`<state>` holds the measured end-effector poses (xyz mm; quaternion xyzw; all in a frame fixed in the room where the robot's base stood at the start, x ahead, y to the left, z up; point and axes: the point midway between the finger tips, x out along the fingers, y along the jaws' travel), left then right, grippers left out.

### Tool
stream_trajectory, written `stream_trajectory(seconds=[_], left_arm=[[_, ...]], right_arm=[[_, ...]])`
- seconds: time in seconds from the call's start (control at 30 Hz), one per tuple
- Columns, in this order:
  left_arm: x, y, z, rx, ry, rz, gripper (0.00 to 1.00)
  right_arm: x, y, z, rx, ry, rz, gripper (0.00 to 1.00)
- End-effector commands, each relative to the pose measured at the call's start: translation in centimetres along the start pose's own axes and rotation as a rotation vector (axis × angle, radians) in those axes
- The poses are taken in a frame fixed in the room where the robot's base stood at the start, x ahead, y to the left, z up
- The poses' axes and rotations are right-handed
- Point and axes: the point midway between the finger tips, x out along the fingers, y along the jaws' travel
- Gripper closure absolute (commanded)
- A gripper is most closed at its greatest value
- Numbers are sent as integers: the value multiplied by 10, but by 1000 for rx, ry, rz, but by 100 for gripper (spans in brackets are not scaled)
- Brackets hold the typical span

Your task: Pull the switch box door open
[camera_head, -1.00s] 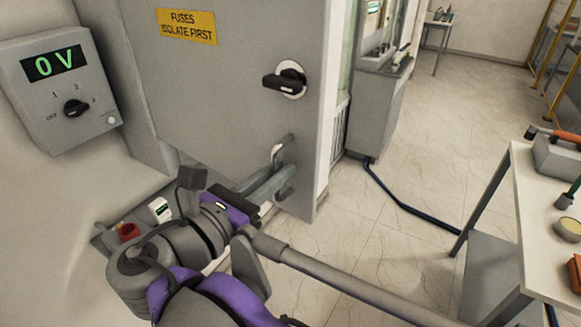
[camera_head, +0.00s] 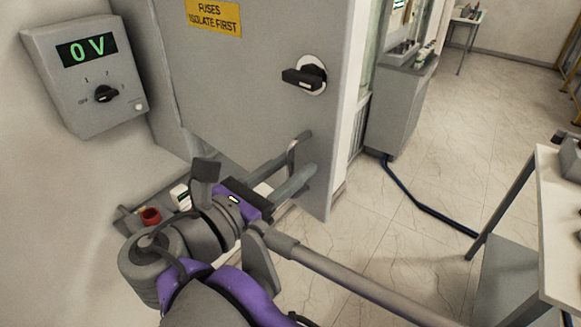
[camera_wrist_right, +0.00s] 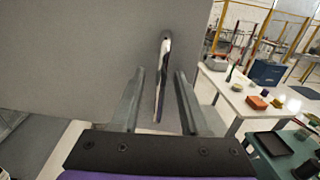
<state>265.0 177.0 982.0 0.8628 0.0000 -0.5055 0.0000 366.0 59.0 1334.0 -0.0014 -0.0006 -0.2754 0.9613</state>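The grey switch box door (camera_head: 240,100) has a yellow label reading "FUSES ISOLATE FIRST" and a black rotary knob (camera_head: 305,77). A metal pull handle (camera_wrist_right: 163,75) stands on the door below the knob. It shows in the head view (camera_head: 292,155), partly hidden by my gripper. My right gripper (camera_head: 303,155) is at the handle, one finger on each side. In the right wrist view the handle stands between the two fingers with a gap on both sides, so the gripper looks open. My left gripper is not in view.
A grey control box (camera_head: 85,75) on the left wall reads "0 V". A red button (camera_head: 150,216) is near my right wrist. A white-topped table (camera_head: 560,220) stands at the right. Tiled floor (camera_head: 415,170) with a dark cable lies between door and table.

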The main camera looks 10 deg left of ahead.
Motion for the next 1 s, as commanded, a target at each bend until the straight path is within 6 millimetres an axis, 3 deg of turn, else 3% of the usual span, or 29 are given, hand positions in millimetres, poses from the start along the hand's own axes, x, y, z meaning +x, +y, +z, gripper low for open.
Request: stream_trajectory(seconds=[0.37, 0.8, 1.0], left_arm=[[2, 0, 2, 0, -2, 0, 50], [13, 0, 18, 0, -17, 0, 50], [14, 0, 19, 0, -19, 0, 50]], right_arm=[[-9, 0, -1, 0, 2, 2, 55], [-90, 1, -2, 0, 3, 4, 55], [-107, 0, -1, 0, 1, 1, 55]])
